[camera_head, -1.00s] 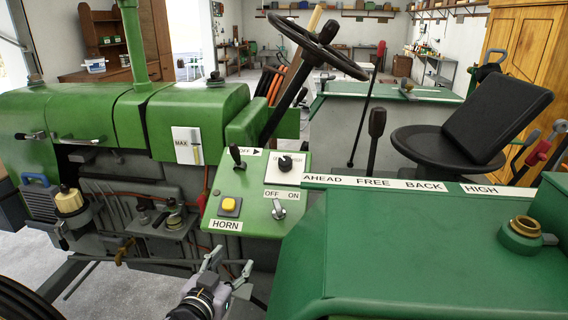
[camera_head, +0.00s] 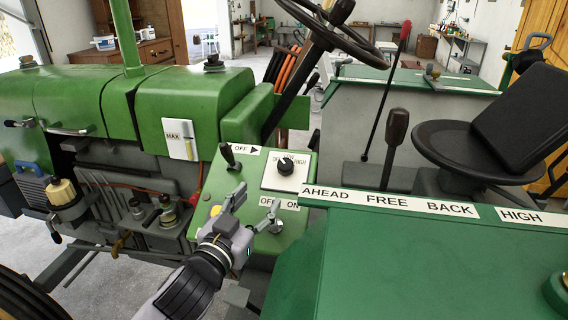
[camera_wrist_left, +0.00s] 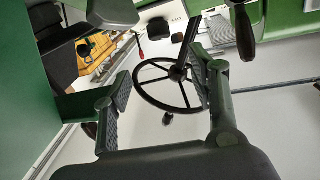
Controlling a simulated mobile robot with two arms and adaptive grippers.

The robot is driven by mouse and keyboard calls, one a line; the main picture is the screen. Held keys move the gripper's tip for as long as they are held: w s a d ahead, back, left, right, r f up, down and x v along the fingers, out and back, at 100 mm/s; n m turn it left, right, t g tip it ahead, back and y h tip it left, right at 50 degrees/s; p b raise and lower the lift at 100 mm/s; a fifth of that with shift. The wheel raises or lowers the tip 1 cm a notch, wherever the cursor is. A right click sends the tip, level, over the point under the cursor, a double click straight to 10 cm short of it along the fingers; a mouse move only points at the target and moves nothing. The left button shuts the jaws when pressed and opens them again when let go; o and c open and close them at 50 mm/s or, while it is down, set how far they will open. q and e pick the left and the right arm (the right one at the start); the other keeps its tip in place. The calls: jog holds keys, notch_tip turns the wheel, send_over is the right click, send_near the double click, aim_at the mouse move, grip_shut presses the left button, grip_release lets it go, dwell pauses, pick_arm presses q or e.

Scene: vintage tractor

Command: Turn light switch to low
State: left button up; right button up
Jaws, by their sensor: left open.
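The light switch is a black rotary knob (camera_head: 286,165) on a white plate on the tractor's green control panel (camera_head: 232,183). My right gripper is not in view.
A silver toggle (camera_head: 273,222) with an OFF ON label sits close to the gripper's right finger. A black lever (camera_head: 228,155) stands left of the knob. The steering wheel (camera_head: 340,35) is above.

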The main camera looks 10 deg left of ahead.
aim_at(284, 166)
pick_arm(q)
jog(key=w+p, duration=0.1)
jog(key=w, duration=0.3)
jog(key=w+d, duration=0.1)
jog(key=w, duration=0.3)
jog(key=w+d+p, duration=0.1)
jog(key=w, duration=0.4)
jog(key=shift+d+p, duration=0.1)
jog(key=shift+p, duration=0.25)
jog(key=shift+w, duration=0.3)
jog(key=shift+w+d, duration=0.1)
jog(key=shift+w, duration=0.15)
jog(key=c, duration=1.1)
jog(key=shift+c, duration=0.3)
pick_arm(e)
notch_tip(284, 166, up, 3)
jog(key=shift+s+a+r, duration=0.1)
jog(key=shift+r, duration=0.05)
